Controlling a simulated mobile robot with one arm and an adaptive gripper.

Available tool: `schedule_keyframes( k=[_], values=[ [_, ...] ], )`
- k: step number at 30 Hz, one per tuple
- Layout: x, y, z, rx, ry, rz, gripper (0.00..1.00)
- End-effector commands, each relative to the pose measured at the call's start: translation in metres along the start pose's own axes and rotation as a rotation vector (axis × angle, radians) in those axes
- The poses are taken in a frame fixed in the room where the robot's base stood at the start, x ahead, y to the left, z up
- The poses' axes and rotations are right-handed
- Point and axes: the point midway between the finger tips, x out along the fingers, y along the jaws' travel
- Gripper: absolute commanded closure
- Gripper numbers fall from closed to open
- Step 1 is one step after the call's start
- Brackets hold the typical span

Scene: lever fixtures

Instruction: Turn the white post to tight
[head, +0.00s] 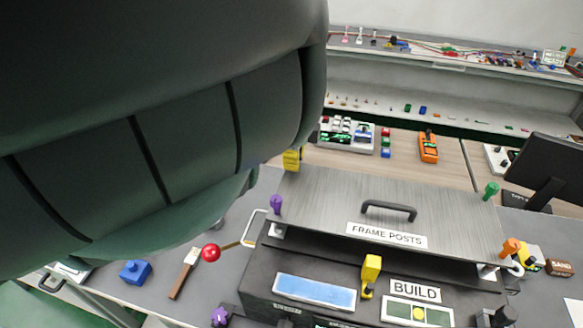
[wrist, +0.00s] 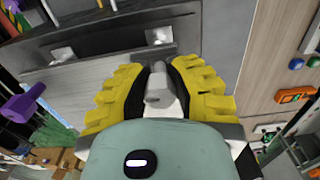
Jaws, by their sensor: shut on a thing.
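The white post (wrist: 158,92) stands between my finger pads in the wrist view, looking pale grey in the shade. My gripper (wrist: 160,76) has ribbed yellow fingers on both sides of it and is shut on it. In the head view only a yellow part of my gripper (head: 291,160) shows, at the back left corner of the FRAME POSTS plate (head: 330,190). My dark arm hides the post there. I cannot tell how far the post is turned.
A purple post (head: 276,204) stands at the plate's front left, a green post (head: 491,190) at the back right and an orange post (head: 510,247) at the front right. A black handle (head: 389,208) rises from the plate. A red-knobbed lever (head: 211,253) sticks out left.

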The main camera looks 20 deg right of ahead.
Motion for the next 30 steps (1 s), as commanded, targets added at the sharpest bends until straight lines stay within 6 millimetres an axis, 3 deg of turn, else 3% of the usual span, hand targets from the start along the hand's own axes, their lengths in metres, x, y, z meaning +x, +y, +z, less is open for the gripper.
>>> schedule_keyframes(
  k=[8, 9, 19, 30],
  values=[
    [-0.0006, 0.0011, -0.0013, 0.004, 0.001, 0.005, 1.00],
    [-0.0006, 0.0011, -0.0013, 0.004, 0.001, 0.005, 0.80],
    [-0.0002, 0.0005, -0.0008, 0.002, 0.000, 0.002, 0.47],
    [-0.0065, -0.0007, 0.0004, -0.001, 0.000, -0.002, 0.47]
  ],
)
